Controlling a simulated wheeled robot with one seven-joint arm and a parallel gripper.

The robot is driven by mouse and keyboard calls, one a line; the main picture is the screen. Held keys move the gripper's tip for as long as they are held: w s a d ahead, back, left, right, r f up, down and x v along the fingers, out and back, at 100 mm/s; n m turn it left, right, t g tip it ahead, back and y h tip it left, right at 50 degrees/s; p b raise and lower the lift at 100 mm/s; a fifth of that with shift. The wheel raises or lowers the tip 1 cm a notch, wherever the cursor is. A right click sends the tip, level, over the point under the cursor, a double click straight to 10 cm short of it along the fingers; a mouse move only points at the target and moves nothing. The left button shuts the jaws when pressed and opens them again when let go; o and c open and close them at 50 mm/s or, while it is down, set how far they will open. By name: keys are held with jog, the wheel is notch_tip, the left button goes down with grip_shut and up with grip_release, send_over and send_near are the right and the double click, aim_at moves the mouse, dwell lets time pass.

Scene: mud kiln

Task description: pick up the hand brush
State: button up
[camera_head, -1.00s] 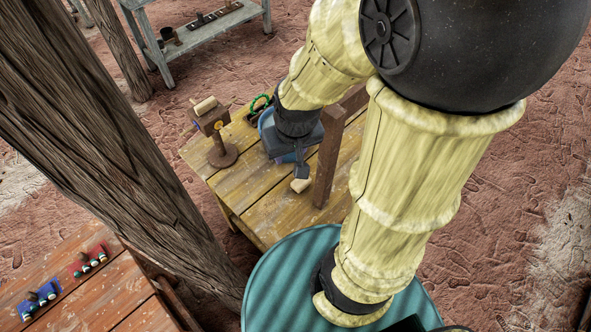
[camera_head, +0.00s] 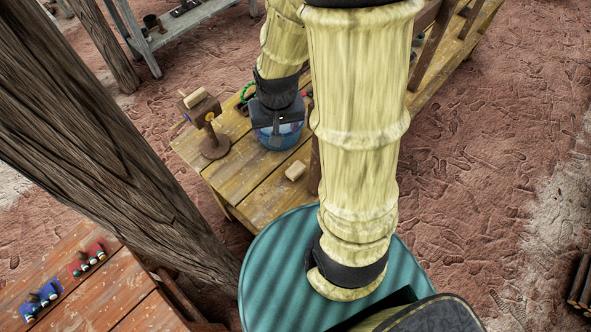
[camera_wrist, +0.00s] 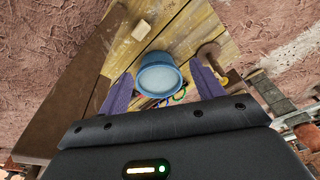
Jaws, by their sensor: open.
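A small pale block-shaped thing (camera_head: 295,170) lies on the yellowish plank table (camera_head: 250,200). It may be the hand brush, but bristles cannot be made out. It also shows near the top of the wrist view (camera_wrist: 141,30). My gripper (camera_head: 276,117) is over the table behind the block, in front of a blue bucket (camera_head: 285,138). In the wrist view, my gripper's purple fingers (camera_wrist: 161,68) are spread apart with nothing held. The bucket (camera_wrist: 158,80) shows between them, and the pale block is beyond the fingertips, up and left.
A brown wooden stand (camera_head: 214,145) with a pale roll on top is left of the bucket. A green ring (camera_head: 247,92) lies behind. A teal ribbed round surface (camera_head: 285,265) is in front. A thick trunk (camera_head: 90,150) rises at left, beside a table with toy trains (camera_head: 40,298).

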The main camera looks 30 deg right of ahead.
jog(key=w+d+f+m+g+p, duration=0.1)
jog(key=w+d+f+m+p, duration=0.1)
jog(key=w+f+m, duration=0.4)
jog(key=m+g+p, duration=0.1)
jog(key=m+p, duration=0.2)
jog(key=m, duration=0.2)
send_over(294, 170)
notch_tip(294, 170, down, 18)
jog(key=shift+s+f, duration=0.25)
jog(key=shift+f, duration=0.05)
notch_tip(294, 170, down, 6)
jog(key=b, duration=0.4)
jog(key=shift+w+f, duration=0.1)
jog(key=shift+f, duration=0.3)
jog(key=shift+w, duration=0.1)
